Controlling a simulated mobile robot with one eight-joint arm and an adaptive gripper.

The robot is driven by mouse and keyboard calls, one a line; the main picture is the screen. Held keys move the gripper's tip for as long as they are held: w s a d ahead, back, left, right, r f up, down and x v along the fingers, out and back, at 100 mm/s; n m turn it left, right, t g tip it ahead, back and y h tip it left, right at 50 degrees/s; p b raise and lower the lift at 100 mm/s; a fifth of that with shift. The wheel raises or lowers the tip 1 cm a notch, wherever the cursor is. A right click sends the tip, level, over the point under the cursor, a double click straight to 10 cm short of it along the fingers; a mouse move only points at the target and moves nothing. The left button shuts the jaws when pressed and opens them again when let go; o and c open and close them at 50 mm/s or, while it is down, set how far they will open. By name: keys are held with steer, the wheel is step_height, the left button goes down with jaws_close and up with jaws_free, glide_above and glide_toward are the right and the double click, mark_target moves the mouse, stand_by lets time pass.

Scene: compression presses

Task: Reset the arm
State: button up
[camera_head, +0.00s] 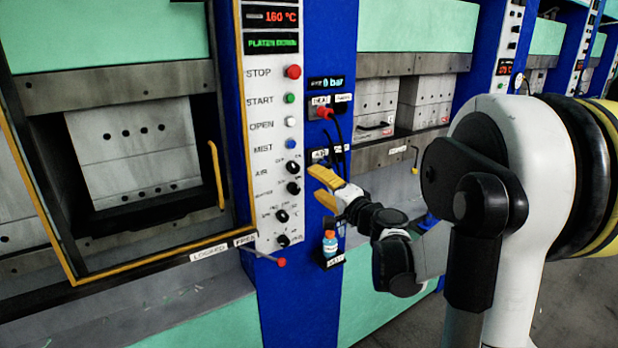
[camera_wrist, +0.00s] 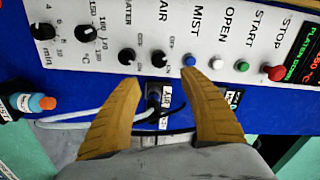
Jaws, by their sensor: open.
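My gripper (camera_head: 327,188) has yellow fingers and is at the blue column of the press, just right of the control panel's lower knobs. In the wrist view my gripper (camera_wrist: 161,90) has its two fingers apart with nothing held between them. A black plug with a cable at the AIR label (camera_wrist: 166,122) shows between the fingers, beyond them. The fingers point at the lower edge of the white control panel (camera_wrist: 120,32); I cannot tell whether they touch anything. My white arm fills the right of the head view.
The red STOP (camera_head: 293,71), green START (camera_head: 290,98) and blue MIST (camera_head: 290,144) buttons sit on the panel. A blue bottle with an orange cap (camera_head: 330,243) stands below my gripper. A yellow-framed press door (camera_head: 72,262) is at left. Cables hang near the fingers.

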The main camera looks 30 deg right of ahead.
steer(key=shift+s, duration=0.25)
stand_by(0.3)
